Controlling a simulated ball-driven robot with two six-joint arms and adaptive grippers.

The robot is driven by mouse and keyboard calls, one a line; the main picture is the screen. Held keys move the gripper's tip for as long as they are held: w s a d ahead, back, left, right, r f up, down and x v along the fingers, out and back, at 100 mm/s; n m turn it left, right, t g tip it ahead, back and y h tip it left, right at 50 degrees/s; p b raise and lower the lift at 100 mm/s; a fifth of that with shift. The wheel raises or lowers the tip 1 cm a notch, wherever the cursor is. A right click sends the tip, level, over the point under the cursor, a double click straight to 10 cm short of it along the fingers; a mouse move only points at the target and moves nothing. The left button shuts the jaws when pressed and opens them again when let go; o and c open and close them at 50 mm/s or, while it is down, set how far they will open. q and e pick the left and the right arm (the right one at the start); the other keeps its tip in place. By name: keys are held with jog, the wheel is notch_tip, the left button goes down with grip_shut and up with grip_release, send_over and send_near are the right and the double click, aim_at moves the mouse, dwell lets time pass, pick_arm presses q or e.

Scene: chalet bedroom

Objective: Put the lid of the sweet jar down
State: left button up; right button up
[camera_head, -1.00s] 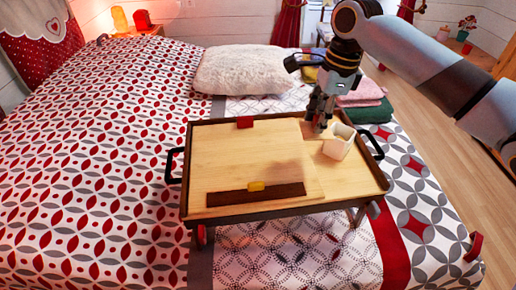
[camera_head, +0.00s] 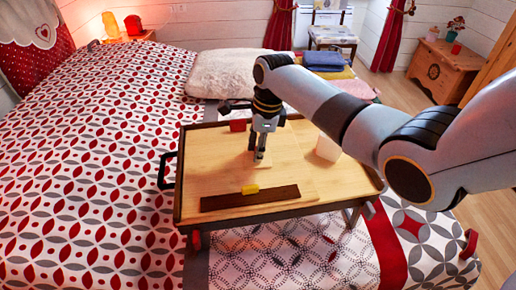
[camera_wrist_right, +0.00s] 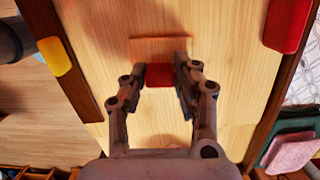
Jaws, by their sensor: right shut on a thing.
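My right gripper (camera_head: 260,156) points down over the middle of the light wooden board on the bed tray (camera_head: 178,200). In the right wrist view its fingers (camera_wrist_right: 164,78) are shut on the red knob (camera_wrist_right: 160,76) of the lid (camera_wrist_right: 158,46), a thin light-wood piece. The lid's edge also shows under the fingers in the head view (camera_head: 263,165). It is close to the board; I cannot tell whether it touches. The white sweet jar (camera_head: 328,149) stands at the tray's right, partly behind my right arm. My left gripper is not in view.
A red block (camera_head: 238,125) lies at the tray's back edge. A yellow block (camera_head: 250,189) lies on a dark strip (camera_head: 222,202) at the front. The board's left part is clear. A white pillow (camera_head: 224,73) and folded cloths (camera_head: 324,61) lie beyond.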

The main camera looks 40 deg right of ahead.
aim_at(265, 157)
jog(key=shift+f, duration=0.15)
jog(key=o, duration=1)
notch_tip(265, 157, up, 12)
jog(key=d+p, duration=0.1)
jog(key=shift+s+d, duration=0.3)
jog(key=shift+s, duration=0.15)
